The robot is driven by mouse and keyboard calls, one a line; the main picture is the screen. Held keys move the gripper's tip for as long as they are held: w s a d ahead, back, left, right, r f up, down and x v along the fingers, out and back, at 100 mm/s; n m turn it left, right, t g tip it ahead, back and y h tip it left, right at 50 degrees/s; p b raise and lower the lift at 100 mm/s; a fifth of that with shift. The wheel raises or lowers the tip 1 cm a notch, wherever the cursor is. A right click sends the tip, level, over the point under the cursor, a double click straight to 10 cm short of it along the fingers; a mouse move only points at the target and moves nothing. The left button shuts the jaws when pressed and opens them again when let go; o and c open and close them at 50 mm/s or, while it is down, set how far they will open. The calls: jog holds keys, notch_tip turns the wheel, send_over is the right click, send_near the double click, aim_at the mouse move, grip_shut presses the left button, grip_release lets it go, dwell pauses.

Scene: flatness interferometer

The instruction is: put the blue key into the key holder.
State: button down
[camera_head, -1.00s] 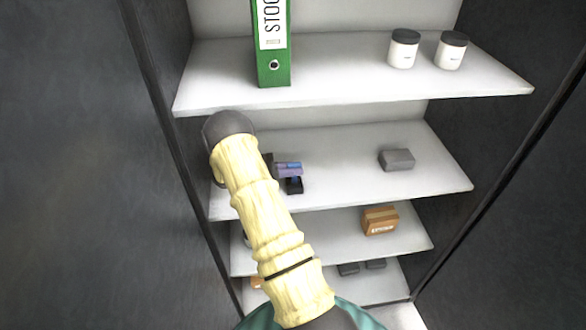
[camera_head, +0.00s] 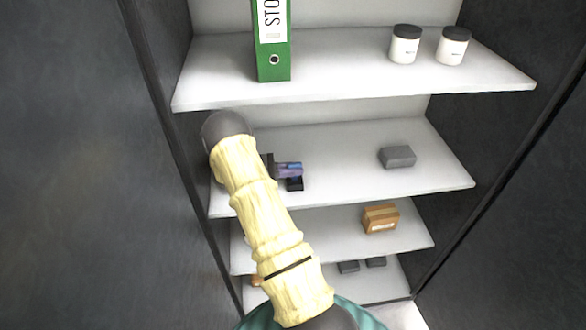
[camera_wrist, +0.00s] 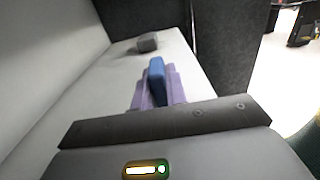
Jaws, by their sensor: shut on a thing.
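My gripper (camera_head: 290,170) reaches over the left part of the middle shelf, its purple fingers shut on the blue key (camera_wrist: 157,80). In the wrist view the key stands up between the fingers (camera_wrist: 172,87), pointing away from the dark gripper body. In the head view my arm covers part of the gripper, and the key is hard to make out. A small dark block (camera_head: 295,185) shows just under the fingers; I cannot tell whether it is the key holder or whether the key touches it.
A grey box (camera_head: 397,157) sits to the right on the same shelf, also ahead in the wrist view (camera_wrist: 148,42). The shelf between is clear. A green binder (camera_head: 273,45) and two jars stand on the shelf above. A brown box (camera_head: 380,219) stands below. Dark side walls flank the shelves.

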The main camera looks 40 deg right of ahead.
jog(key=shift+f+b, duration=0.3)
jog(key=shift+f, duration=0.2)
dwell(0.3)
jog(key=c, duration=1.3)
grip_release()
jog(key=shift+c, duration=0.2)
